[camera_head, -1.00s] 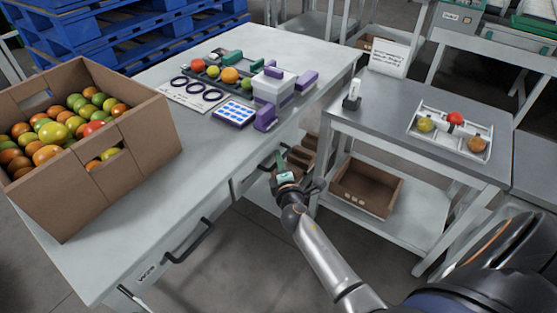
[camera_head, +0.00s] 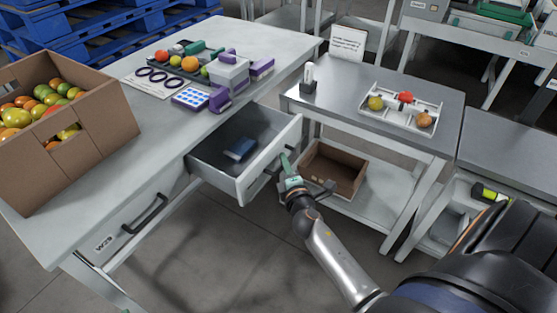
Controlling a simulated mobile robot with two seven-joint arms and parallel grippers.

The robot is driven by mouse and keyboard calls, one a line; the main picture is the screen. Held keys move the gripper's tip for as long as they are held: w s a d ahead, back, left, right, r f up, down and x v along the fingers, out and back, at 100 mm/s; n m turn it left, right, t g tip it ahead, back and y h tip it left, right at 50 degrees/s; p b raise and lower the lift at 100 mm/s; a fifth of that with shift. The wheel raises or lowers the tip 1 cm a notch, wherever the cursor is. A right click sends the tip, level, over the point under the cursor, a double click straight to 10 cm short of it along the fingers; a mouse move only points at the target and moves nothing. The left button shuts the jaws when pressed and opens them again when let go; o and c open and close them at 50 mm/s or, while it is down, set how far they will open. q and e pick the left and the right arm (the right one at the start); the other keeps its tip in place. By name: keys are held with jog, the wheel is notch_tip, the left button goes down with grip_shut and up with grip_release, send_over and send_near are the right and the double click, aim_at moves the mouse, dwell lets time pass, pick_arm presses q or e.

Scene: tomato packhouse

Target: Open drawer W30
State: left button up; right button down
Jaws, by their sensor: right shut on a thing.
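A second drawer (camera_head: 126,236) to the left is closed. It has a black bar handle (camera_head: 146,214) and a label (camera_head: 104,243) that seems to read W29. My left gripper is not in view.
A cardboard box of tomatoes (camera_head: 92,135) stands on the workbench (camera_head: 150,110). A grey side table (camera_head: 340,100) with a white tray (camera_head: 400,117) stands right of the open drawer. An empty cardboard box (camera_head: 350,181) sits on its lower shelf. Floor is clear below the drawer.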

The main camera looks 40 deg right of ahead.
jog(key=s, duration=0.1)
jog(key=s+d, duration=0.1)
jog(key=shift+s+d, duration=0.15)
jog(key=shift+s, duration=0.25)
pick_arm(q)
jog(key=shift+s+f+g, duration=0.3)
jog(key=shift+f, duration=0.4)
pick_arm(e)
jog(key=shift+s+d, duration=0.15)
jog(key=shift+s, duration=0.2)
jog(key=c, duration=0.9)
grip_release()
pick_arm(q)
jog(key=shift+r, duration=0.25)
